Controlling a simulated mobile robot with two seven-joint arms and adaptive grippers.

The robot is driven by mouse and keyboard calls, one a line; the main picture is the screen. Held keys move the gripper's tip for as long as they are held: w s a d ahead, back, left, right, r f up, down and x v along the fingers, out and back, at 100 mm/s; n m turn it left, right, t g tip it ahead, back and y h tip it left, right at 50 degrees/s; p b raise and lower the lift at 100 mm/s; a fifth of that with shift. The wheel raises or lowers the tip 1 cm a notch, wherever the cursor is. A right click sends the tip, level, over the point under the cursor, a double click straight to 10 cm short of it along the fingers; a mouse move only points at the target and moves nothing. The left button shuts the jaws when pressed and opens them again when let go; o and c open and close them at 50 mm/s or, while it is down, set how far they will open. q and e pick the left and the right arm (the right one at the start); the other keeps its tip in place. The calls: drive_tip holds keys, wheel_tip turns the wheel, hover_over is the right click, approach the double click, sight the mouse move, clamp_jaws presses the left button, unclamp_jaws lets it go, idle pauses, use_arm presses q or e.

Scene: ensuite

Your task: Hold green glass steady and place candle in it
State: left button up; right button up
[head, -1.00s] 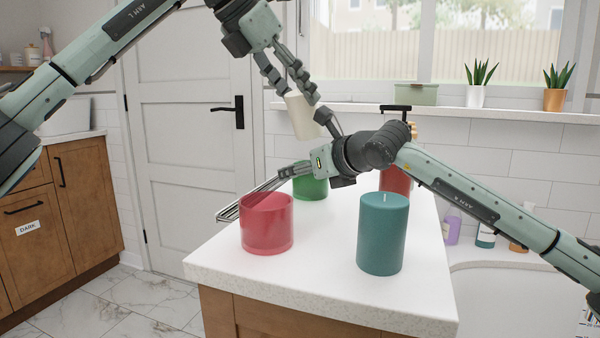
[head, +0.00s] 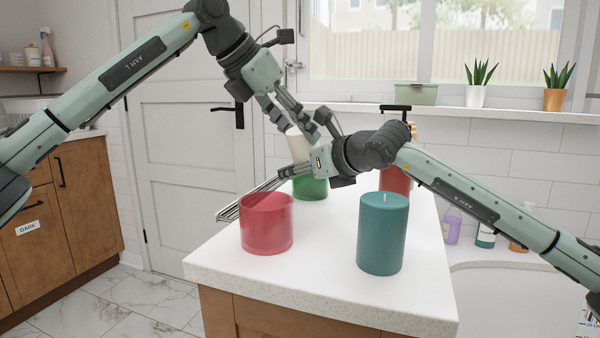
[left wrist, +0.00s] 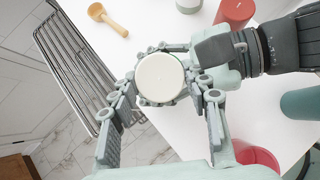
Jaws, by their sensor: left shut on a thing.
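My left gripper (head: 299,132) is shut on a cream candle (head: 299,149) and holds it upright over the green glass (head: 311,188). The candle's round top shows between the left fingers in the left wrist view (left wrist: 160,77). Its lower end meets the glass rim in the head view; I cannot tell whether it is inside. My right gripper (head: 290,172) is at the green glass, in front of its upper part. The right fingers are partly hidden, so their grip on the glass is unclear.
A clear red glass (head: 267,226) and a teal candle (head: 383,238) stand at the front of the white counter (head: 310,275). A red object (head: 396,180) stands behind my right arm. A wire rack (left wrist: 75,70) lies left of the candle, and a wooden spoon (left wrist: 108,20) lies beyond.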

use_arm(q)
drive_tip(key=o, duration=1.4)
drive_tip(key=shift+r, duration=0.1)
drive_tip(key=shift+a, duration=0.1)
drive_tip(key=v, duration=1.2)
use_arm(e)
drive_tip(key=o, duration=1.4)
drive_tip(key=shift+o, duration=0.2)
